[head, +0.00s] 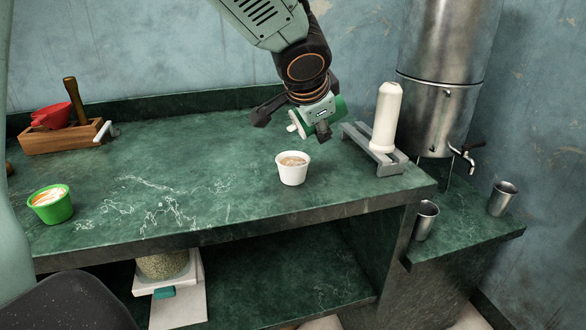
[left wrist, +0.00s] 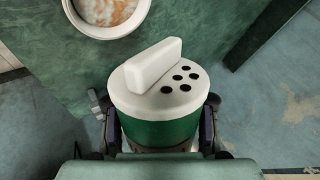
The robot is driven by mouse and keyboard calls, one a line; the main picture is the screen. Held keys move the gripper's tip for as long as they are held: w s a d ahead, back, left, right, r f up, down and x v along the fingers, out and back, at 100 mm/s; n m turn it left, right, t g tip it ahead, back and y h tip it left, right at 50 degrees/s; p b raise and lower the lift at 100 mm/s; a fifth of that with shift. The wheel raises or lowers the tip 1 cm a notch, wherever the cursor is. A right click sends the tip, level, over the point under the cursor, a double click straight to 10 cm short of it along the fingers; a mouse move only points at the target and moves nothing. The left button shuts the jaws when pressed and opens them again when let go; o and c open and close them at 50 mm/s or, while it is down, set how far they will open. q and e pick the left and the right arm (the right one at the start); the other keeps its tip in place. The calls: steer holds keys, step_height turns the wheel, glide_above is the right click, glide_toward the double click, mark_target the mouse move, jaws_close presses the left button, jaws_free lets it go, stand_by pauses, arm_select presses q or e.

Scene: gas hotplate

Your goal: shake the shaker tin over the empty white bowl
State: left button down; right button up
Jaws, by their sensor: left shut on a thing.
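The shaker tin (head: 337,109) is green with a white lid. In the left wrist view the shaker tin (left wrist: 160,105) shows its lid with several dark holes and a raised white tab. My left gripper (head: 303,113) is shut around its body and holds it tilted above the counter, lid toward the lower left. The white bowl (head: 292,174) stands upright on the counter, below and slightly left of the tin, apart from it. It has a mottled brown and whitish inside; the left wrist view shows the white bowl (left wrist: 78,29) at upper left. My right gripper is out of view.
A green bowl (head: 52,211) with white and orange contents stands at left. A wooden box (head: 62,138) holds a red item and a pestle-like stick. A white bottle (head: 386,118) stands on a grey stand at right, near a steel urn (head: 440,75). Two metal cups stand lower right.

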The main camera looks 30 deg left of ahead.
arm_select(q)
steer(key=shift+s+d+r, duration=0.1)
steer(key=shift+a, duration=0.2)
steer(key=shift+s+d, duration=0.25)
steer(key=shift+d, duration=0.2)
steer(key=shift+w+a, duration=0.65)
steer(key=shift+a, duration=0.05)
steer(key=shift+s+d, duration=0.45)
steer(key=shift+d, duration=0.05)
steer(key=shift+s+d, duration=0.15)
steer(key=shift+d, duration=0.05)
steer(key=shift+w+a+b, duration=0.2)
steer(key=shift+b, duration=0.1)
steer(key=shift+w+a, duration=0.3)
steer(key=shift+a, duration=0.2)
steer(key=shift+s+d+f, duration=0.2)
steer(key=shift+s+d, duration=0.2)
steer(key=shift+d, duration=0.15)
steer(key=shift+d+r, duration=0.1)
steer(key=shift+r, duration=0.2)
steer(key=shift+w+a+f, duration=0.3)
steer(key=shift+a, duration=0.15)
steer(key=shift+s+d+r, duration=0.2)
steer(key=shift+d, duration=0.05)
steer(key=shift+w+a+f, duration=0.15)
steer(key=shift+a, duration=0.05)
steer(key=shift+d, duration=0.1)
